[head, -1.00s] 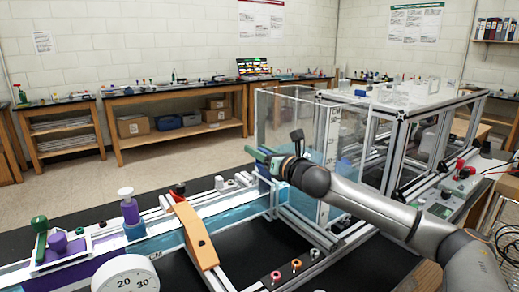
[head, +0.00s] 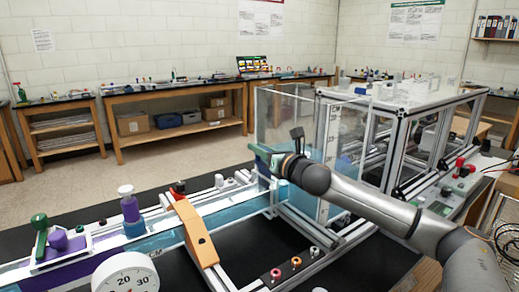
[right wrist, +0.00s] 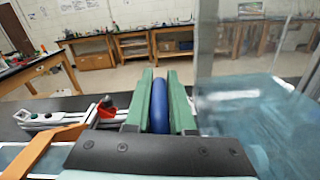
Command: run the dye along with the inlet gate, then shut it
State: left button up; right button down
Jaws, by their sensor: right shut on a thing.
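My right gripper (head: 266,154) reaches in from the right over the far end of the water channel (head: 165,240). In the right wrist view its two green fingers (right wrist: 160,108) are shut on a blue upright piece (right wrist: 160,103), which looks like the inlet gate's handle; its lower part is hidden. Purple dye (head: 78,259) colours the near-left stretch of the channel, and the water beyond is light blue. A purple bottle with a white cap (head: 130,207) stands on the channel. My left gripper is out of view.
An orange arched bar (head: 195,232) crosses the channel. A round white dial (head: 124,276) stands in front. Clear panels and a metal frame (head: 396,150) stand right of my gripper.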

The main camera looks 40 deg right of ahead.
jog(key=shift+a, duration=0.1)
dwell(0.7)
notch_tip(320, 180, down, 2)
jog(key=shift+f+b, duration=0.2)
jog(key=shift+b, duration=0.35)
jog(key=shift+a+f, duration=0.1)
jog(key=shift+f, duration=0.05)
jog(key=c, duration=0.8)
grip_release()
jog(key=shift+c, duration=0.2)
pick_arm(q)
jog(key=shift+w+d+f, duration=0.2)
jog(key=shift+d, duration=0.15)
pick_arm(e)
jog(key=shift+o, duration=0.2)
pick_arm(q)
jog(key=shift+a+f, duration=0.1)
